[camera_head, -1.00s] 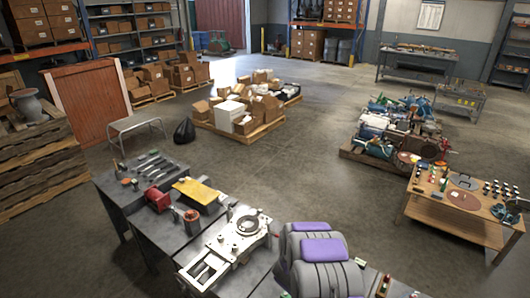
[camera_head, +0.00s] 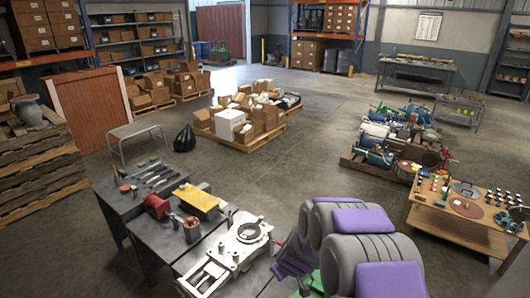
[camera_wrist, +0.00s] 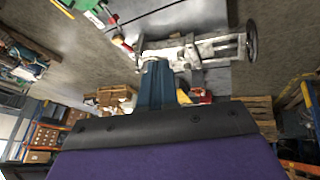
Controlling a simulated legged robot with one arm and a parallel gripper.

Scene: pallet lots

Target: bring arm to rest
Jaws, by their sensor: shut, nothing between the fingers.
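My grey arm with purple pads (camera_head: 350,245) is folded at the bottom right of the head view, in front of the dark worktables. In the wrist view, my gripper (camera_wrist: 155,70) points out as narrow blue-grey fingers beyond a dark bar and a purple surface. The fingers are together and hold nothing. The white machine vise (camera_head: 235,245) lies on the near worktable, left of my arm; it also shows in the wrist view (camera_wrist: 200,48), beyond the fingers and apart from them as far as I can tell.
A red vise (camera_head: 157,207) and a yellow block (camera_head: 196,200) sit on the dark worktables (camera_head: 160,232). A wooden table (camera_head: 450,225) with small items stands at right. Pallets of boxes (camera_head: 238,122) and machine parts (camera_head: 395,140) stand farther back. Open floor (camera_head: 290,170) lies between.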

